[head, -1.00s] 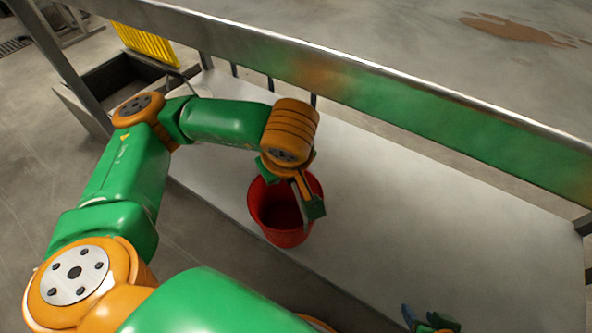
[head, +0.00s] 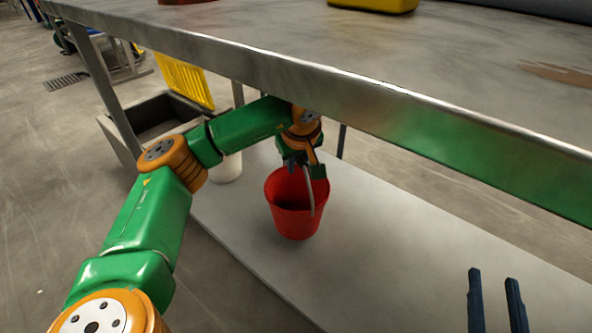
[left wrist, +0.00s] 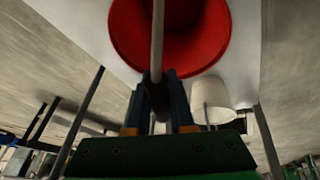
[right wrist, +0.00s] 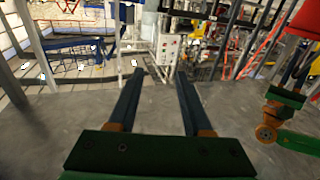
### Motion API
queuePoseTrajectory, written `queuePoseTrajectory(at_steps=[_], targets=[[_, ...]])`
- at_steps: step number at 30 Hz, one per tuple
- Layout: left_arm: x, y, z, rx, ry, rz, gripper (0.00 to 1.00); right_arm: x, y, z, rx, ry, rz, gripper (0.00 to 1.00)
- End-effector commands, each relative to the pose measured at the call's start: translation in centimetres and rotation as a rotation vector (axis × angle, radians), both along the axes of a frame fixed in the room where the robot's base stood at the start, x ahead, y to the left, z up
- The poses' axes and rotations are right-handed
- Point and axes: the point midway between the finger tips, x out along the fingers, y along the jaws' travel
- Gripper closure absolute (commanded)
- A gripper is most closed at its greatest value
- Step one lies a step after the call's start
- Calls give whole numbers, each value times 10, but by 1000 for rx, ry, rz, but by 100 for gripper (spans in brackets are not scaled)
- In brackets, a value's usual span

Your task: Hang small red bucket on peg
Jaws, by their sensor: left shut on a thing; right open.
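The small red bucket (head: 294,212) is under the tabletop, above or on the pale lower shelf; I cannot tell whether its base touches. It is upright with its mouth up. My left gripper (head: 303,166) is above its rim, shut on the grey handle (head: 310,190). In the left wrist view the handle (left wrist: 158,40) runs between the fingers (left wrist: 160,82), and the red bucket (left wrist: 200,30) lies beyond. My right gripper (head: 495,275) is open and empty over the shelf's right part; its spread fingers also show in the right wrist view (right wrist: 156,80). I cannot make out a peg.
A white container (head: 227,168) stands on the lower shelf (head: 370,235) left of the bucket. A dark bin (head: 165,115) with a yellow grate (head: 185,78) is behind left. The shelf's right part is clear.

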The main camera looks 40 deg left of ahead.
Motion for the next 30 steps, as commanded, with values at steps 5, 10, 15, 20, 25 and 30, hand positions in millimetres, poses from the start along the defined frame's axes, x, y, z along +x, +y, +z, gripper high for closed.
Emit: queuePoseTrajectory(at_steps=[5, 10, 15, 20, 25, 30], targets=[[20, 17, -1, -2, -1, 5, 100, -2, 3, 22, 26, -118, 10, 50], [19, 16, -16, 0, 1, -3, 100, -19, 7, 73, 92, -402, 35, 50], [19, 16, -27, -1, 1, -1, 100, -47, 7, 113, 150, -646, 57, 50], [19, 16, -28, -1, 1, -1, 100, -53, 6, 124, 161, -695, 61, 50], [19, 16, -29, 0, 1, 0, 100, -33, 7, 100, 124, -540, 46, 50], [19, 16, -30, 0, 0, -1, 100, -27, 7, 90, 111, -482, 41, 50]])
